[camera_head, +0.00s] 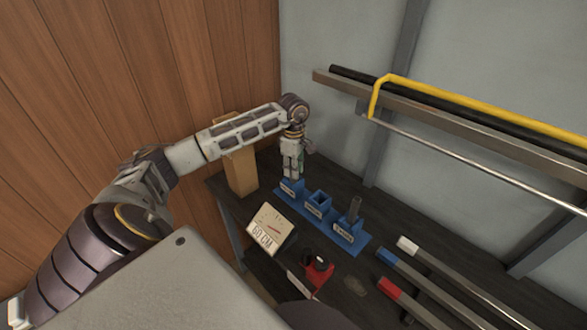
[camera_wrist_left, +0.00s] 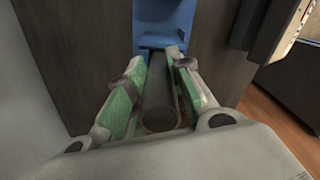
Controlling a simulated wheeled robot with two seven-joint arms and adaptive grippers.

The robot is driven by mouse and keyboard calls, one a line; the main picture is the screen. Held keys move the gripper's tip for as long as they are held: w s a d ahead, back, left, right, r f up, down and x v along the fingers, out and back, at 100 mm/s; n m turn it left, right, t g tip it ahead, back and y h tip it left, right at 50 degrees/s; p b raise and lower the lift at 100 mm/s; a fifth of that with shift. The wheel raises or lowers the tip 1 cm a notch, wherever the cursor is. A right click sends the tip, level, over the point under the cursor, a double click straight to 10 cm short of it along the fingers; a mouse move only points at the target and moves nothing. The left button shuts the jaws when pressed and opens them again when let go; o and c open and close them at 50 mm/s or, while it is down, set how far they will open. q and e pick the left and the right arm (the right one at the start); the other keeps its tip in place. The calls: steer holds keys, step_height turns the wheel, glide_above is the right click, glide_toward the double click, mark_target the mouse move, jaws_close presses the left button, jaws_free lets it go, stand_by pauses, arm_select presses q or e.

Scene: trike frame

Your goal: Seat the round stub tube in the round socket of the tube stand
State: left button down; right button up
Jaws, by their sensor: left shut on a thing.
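The blue tube stand (camera_head: 317,221) lies on the dark bench and has three labelled sockets in a row. My left gripper (camera_head: 291,176) points down right over its left-hand socket (camera_head: 290,188). In the left wrist view my left gripper (camera_wrist_left: 163,92) is shut on a dark round stub tube (camera_wrist_left: 159,118), with green-padded fingers on both sides. The tube's open round end faces the camera. Its far end points at the blue stand (camera_wrist_left: 163,22); I cannot tell whether it is inside the socket. The middle socket (camera_head: 317,199) looks empty. My right gripper is not in view.
A "60 CM" sign (camera_head: 268,229) and a red tool (camera_head: 317,268) are in front. Long tubes with white, blue and red ends lie to the right. A wooden block (camera_head: 240,170) stands left.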

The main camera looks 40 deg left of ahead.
arm_select(q)
steer(key=shift+f, duration=0.1)
steer(key=c, duration=1.3)
jaws_free()
steer(key=shift+o, duration=0.2)
steer(key=shift+r, duration=6.15)
steer(key=shift+r, duration=0.15)
